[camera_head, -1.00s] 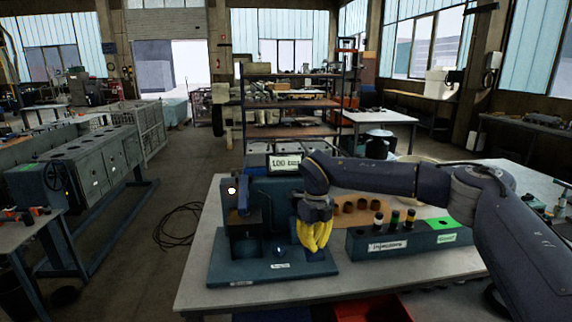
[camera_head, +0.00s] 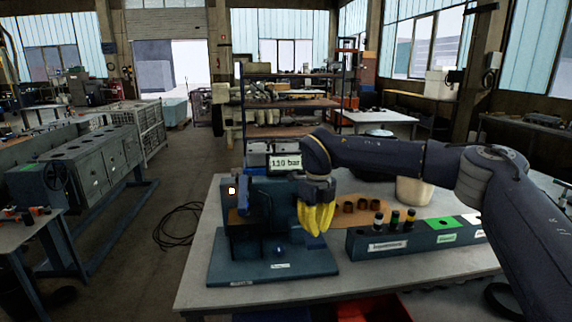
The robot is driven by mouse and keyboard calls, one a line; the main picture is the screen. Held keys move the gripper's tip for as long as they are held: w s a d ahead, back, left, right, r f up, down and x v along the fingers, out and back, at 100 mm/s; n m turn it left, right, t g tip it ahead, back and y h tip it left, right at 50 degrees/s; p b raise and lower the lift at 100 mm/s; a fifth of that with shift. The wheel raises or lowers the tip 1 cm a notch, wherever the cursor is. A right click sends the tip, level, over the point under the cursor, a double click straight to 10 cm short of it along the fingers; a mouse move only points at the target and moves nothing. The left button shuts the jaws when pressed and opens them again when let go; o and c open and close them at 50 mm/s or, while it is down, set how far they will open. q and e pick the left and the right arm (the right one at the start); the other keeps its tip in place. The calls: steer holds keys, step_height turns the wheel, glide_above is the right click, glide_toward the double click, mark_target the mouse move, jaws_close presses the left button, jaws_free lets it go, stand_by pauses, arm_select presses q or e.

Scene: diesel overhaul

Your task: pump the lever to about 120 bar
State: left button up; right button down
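The blue-grey test stand (camera_head: 235,268) is on the near table, with a small display (camera_head: 284,163) on top that reads about 110 bar. My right gripper (camera_head: 317,230) points down at the stand's right side, its yellow fingers close together. No lever can be made out; the gripper and stand may hide it, so I cannot tell whether the fingers grip it or only touch it. A small yellowish light (camera_head: 232,190) shows on the stand's left part. My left gripper is out of view.
A rack (camera_head: 362,246) labelled for injectors, with several upright injectors, stands to the right. Dark ring-shaped parts lie on a brown mat (camera_head: 381,209) behind it. A pale round container (camera_head: 413,190) sits beneath my forearm. The table front (camera_head: 330,287) is bare.

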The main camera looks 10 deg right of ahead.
steer(key=shift+r, duration=0.6)
steer(key=shift+r, duration=0.1)
steer(key=shift+r, duration=1.9)
steer(key=c, duration=2.1)
jaws_free()
steer(key=shift+c, duration=0.2)
